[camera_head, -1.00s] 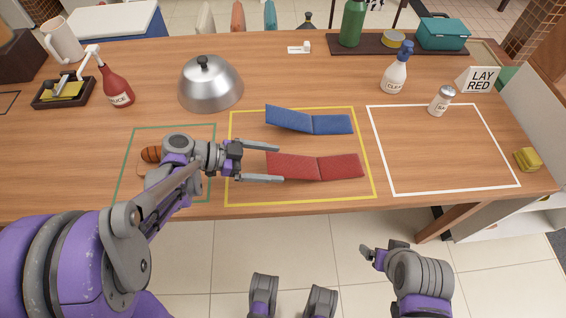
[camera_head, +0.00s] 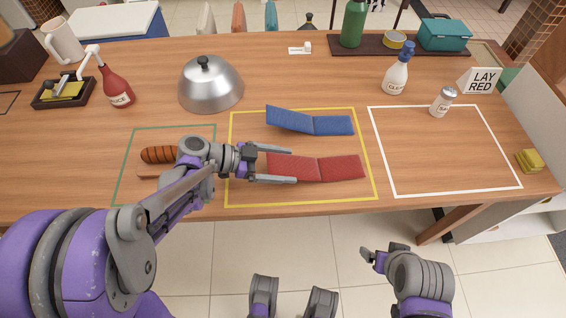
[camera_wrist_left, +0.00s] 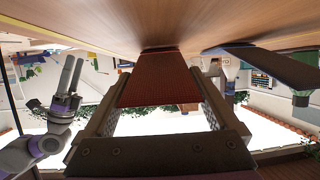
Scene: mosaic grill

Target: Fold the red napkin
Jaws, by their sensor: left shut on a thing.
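The red napkin (camera_head: 335,168) lies inside the yellow outline, with a crease across its middle and its left half tilted up. My left gripper (camera_head: 291,165) is at its left end, one finger along each side edge, shut on it across its width. In the left wrist view the red napkin (camera_wrist_left: 160,80) runs away from me between the two fingers. My right gripper (camera_head: 373,258) is off the table's front edge, apart from the napkin; its jaw opening is unclear.
A creased blue napkin (camera_head: 312,122) lies just behind the red one. A metal dome (camera_head: 210,85) stands behind left. The white outlined area (camera_head: 440,150) is mostly clear. A sign (camera_head: 483,80) reads "LAY RED".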

